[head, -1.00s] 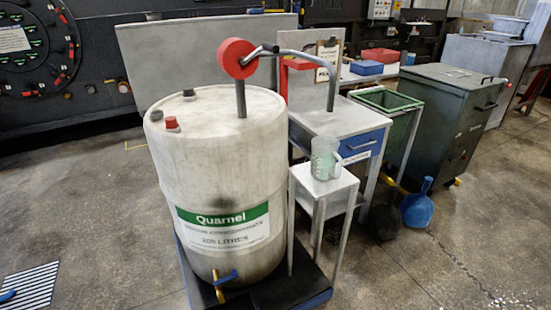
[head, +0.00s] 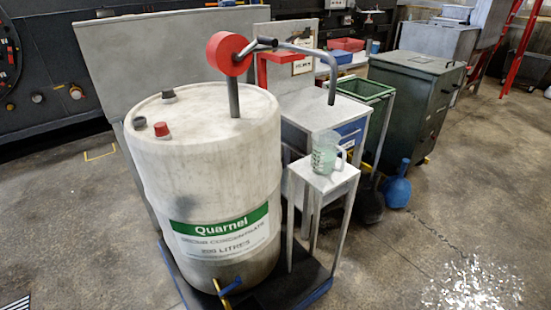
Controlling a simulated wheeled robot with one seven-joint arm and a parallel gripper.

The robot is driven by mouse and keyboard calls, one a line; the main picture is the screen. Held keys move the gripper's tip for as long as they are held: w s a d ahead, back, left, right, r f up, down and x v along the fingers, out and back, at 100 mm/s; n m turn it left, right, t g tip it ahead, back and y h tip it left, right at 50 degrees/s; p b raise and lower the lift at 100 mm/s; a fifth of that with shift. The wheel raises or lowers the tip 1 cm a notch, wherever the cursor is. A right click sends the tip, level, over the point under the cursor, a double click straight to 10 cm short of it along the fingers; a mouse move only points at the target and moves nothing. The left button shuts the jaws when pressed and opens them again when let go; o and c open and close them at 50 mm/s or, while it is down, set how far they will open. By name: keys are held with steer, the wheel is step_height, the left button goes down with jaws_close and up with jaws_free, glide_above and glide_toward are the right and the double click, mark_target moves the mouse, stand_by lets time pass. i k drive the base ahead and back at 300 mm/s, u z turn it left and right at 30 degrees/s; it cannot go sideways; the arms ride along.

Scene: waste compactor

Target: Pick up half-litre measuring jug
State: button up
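The half-litre measuring jug (head: 325,157) is clear with a greenish tint and stands upright on a small grey metal stand (head: 323,181). Its handle points right. The stand is just right of a large white drum (head: 205,165) with a green Quarnel label. The jug sits below the curved grey spout of the drum's red-headed pump (head: 229,54), a little in front of it. My gripper is not in the head view, so its state is hidden.
The drum and stand share a low dark platform with blue edges (head: 318,291). Behind stand a grey bench (head: 312,112), a green bin (head: 366,91) and a dark green cabinet (head: 417,95). A blue scoop (head: 397,190) is on the floor. The concrete floor at right is open.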

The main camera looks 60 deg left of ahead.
mark_target(325, 147)
steer(key=u, duration=0.95)
steer(key=i, duration=1)
steer(key=z, duration=0.05)
